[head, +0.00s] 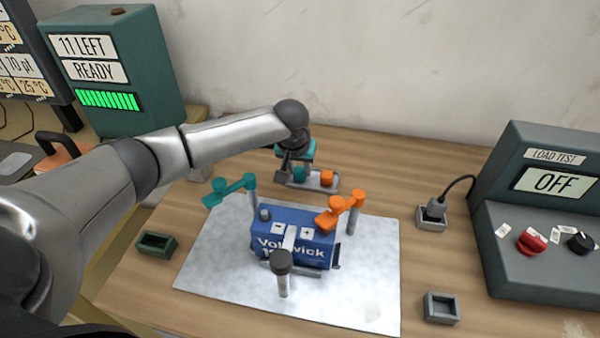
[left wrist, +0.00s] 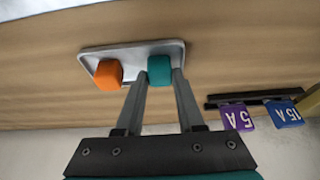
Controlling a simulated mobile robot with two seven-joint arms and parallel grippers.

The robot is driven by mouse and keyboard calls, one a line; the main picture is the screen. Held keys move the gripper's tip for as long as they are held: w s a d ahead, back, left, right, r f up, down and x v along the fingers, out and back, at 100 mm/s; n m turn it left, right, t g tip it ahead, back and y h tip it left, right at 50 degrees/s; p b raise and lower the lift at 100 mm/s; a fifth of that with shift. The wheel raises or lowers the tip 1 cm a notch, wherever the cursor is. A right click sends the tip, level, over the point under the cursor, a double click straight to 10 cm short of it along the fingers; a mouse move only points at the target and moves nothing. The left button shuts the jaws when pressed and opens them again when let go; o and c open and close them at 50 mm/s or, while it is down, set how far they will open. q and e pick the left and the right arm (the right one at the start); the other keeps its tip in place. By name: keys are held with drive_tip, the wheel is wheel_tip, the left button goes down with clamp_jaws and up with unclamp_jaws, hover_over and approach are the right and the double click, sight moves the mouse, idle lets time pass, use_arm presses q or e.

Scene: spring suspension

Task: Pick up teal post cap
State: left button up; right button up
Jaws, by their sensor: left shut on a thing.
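The teal post cap (left wrist: 159,70) is a small block at one end of a shallow metal tray (left wrist: 121,54). My left gripper (left wrist: 160,78) is shut on it, with one finger on each side. In the head view the teal cap (head: 299,174) shows beneath my left gripper (head: 296,166), at the tray's left part. An orange cap (head: 327,178) sits beside it in the tray, apart from the fingers. I cannot tell whether the teal cap still touches the tray. My right gripper is not in view.
A load test box (head: 550,220) reads OFF at right. A plug sits in a small socket (head: 432,217). Purple and blue fuses (left wrist: 236,118) hang from a dark rail.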

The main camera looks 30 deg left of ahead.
use_arm(q)
clamp_jaws()
